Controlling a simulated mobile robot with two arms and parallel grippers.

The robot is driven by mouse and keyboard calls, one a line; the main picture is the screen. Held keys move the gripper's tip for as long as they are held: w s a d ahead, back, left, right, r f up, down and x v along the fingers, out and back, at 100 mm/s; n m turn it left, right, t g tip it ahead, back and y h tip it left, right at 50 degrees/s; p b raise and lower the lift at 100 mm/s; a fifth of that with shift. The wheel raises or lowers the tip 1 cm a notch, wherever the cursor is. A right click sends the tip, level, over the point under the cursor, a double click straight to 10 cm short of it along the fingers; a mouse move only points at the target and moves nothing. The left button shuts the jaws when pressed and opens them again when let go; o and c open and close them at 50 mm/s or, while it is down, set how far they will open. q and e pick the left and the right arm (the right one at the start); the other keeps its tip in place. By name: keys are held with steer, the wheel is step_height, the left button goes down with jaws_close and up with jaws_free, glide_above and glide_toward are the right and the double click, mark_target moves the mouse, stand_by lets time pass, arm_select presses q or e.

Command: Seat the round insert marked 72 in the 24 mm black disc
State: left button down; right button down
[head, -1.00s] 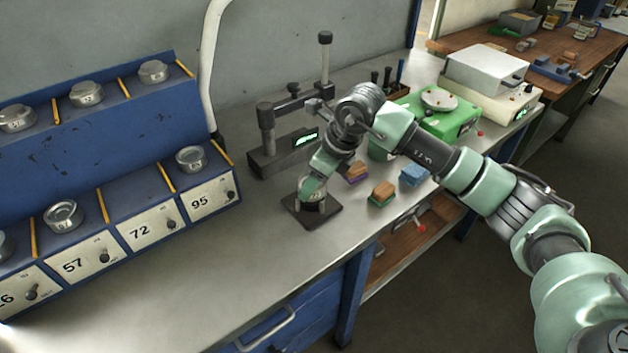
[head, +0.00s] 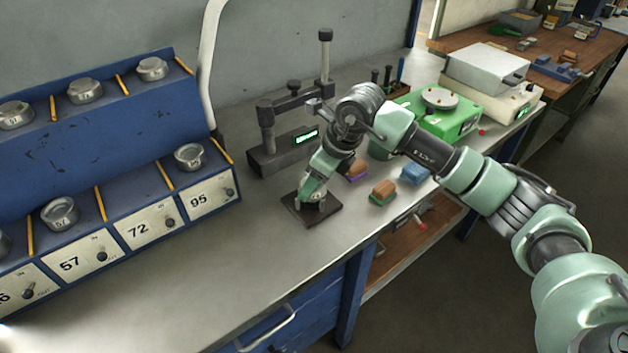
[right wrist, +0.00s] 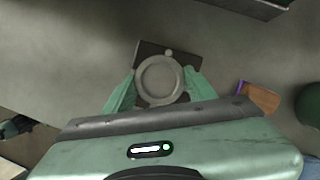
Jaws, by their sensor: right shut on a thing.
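My right gripper (head: 312,203) is low over a dark square plate (head: 330,210) on the bench and is shut on a round metal insert. In the right wrist view this insert (right wrist: 160,80) is a pale grey ring between the two fingertips (right wrist: 160,88), in front of the dark plate (right wrist: 151,49). I cannot read its mark, and I cannot tell whether it touches what is below. The rack slot above label 72 (head: 138,231) is empty. No separate black disc can be made out; the insert and fingers cover the plate's middle. My left gripper is not in view.
A blue rack (head: 95,130) with several round metal inserts stands at the left. A dark gauge stand (head: 285,155) is behind the plate. Wood-topped brushes (head: 383,190) and a green device (head: 450,118) lie to the right. The bench front left is clear.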

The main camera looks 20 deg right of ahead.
mark_target(322, 187)
steer(key=shift+f, duration=0.1)
steer(key=c, duration=0.8)
jaws_free()
steer(key=shift+o, duration=0.2)
steer(key=shift+s+f, duration=0.1)
steer(key=shift+p+v, duration=1.3)
steer(key=shift+v, duration=1.35)
steer(key=p+v, duration=0.2)
steer(key=v, duration=0.3)
steer(key=shift+d+r+p, duration=0.1)
steer(key=shift+r+p, duration=0.2)
steer(key=shift+r, duration=0.1)
